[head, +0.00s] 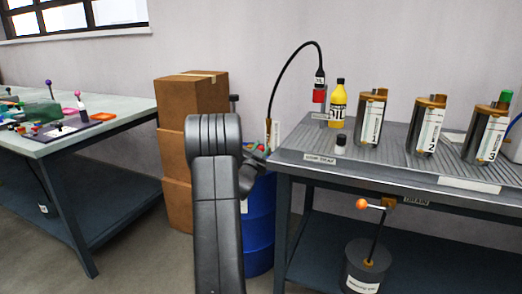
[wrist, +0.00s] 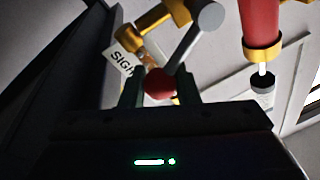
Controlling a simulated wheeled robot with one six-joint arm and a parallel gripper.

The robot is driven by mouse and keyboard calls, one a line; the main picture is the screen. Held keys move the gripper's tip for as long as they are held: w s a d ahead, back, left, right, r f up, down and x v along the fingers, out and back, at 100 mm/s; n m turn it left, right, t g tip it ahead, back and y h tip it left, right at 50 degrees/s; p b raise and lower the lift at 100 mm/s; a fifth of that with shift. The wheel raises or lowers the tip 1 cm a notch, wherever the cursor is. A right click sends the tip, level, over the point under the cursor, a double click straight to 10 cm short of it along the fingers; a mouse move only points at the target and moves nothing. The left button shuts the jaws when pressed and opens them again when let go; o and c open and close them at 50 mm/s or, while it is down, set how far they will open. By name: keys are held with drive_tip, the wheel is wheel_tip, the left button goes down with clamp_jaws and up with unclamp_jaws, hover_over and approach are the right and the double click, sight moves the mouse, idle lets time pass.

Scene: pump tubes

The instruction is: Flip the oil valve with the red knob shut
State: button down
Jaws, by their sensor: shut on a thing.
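In the wrist view the red knob (wrist: 159,83) sits between the two dark fingers of my gripper (wrist: 160,88), which is shut on it. A grey lever (wrist: 188,50) runs from the knob up and right to a round grey end beside the brass valve body (wrist: 165,16). In the head view my arm hides most of the gripper and the valve, near the left end of the bench and above the blue barrel (head: 259,220).
In the wrist view a red cylinder (wrist: 260,20) with a brass collar hangs right of the lever. A partly hidden label (wrist: 122,58) is behind the fingers. The bench (head: 300,163) holds a yellow oil bottle (head: 337,105) and metal canisters (head: 371,118). Stacked boxes (head: 195,95) stand left.

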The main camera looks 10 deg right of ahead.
drive_tip(key=c, duration=1.1)
unclamp_jaws()
drive_tip(key=p+v, duration=0.2)
drive_tip(key=v, duration=1.2)
drive_tip(key=shift+d, duration=0.1)
